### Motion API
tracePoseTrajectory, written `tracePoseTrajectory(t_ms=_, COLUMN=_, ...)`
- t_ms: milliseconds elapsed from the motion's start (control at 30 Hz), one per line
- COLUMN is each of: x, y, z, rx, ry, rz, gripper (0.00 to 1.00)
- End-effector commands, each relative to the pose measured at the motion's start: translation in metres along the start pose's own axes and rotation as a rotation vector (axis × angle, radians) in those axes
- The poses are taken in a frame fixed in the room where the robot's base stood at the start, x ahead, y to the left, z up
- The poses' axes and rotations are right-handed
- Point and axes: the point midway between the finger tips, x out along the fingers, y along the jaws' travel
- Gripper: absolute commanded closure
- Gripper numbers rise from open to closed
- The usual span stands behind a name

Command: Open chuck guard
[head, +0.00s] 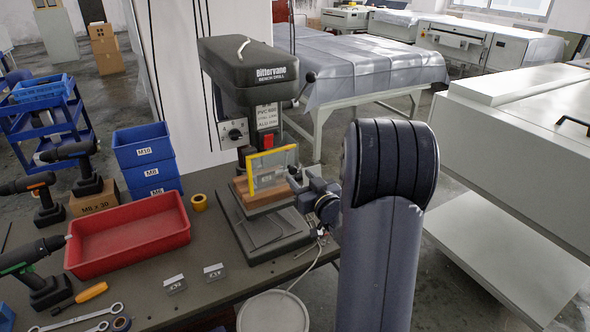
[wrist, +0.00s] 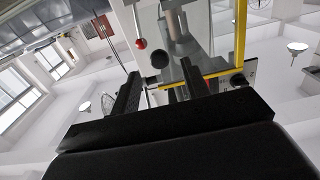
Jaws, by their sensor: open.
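The chuck guard (head: 272,168) is a clear panel with a yellow frame on the front of the bench drill (head: 250,75). It hangs upright before the chuck area, above a wooden block. In the wrist view the clear guard (wrist: 212,48) shows its yellow edges at the right and bottom. My gripper (head: 296,176) is at the guard's right side in the head view. In the wrist view my gripper (wrist: 160,80) has its two dark fingers apart, with the right finger overlapping the guard's lower yellow edge. I cannot tell whether they touch. Nothing is seen held.
The drill stands on a dark workbench (head: 215,185). A red tray (head: 130,240), blue bins (head: 146,160), cordless drills and hand tools lie to the left. A feed lever (head: 308,77) sticks out right of the drill head. A white bucket (head: 272,312) stands at the front.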

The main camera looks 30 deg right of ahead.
Motion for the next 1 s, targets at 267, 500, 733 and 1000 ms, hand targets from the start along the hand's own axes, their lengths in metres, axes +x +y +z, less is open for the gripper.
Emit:
tracePoseTrajectory(t_ms=267, x=0.034, y=-0.001, z=-0.001, rx=0.001, ry=-0.001, rz=0.0, gripper=0.56)
tracePoseTrajectory(t_ms=500, x=0.037, y=0.0, z=0.0, rx=0.0, ry=-0.001, rz=0.001, gripper=0.56)
tracePoseTrajectory(t_ms=733, x=0.037, y=0.0, z=0.0, rx=0.0, ry=-0.001, rz=0.001, gripper=0.67)
tracePoseTrajectory(t_ms=1000, x=0.037, y=0.0, z=0.0, rx=0.0, ry=-0.001, rz=0.001, gripper=0.89)
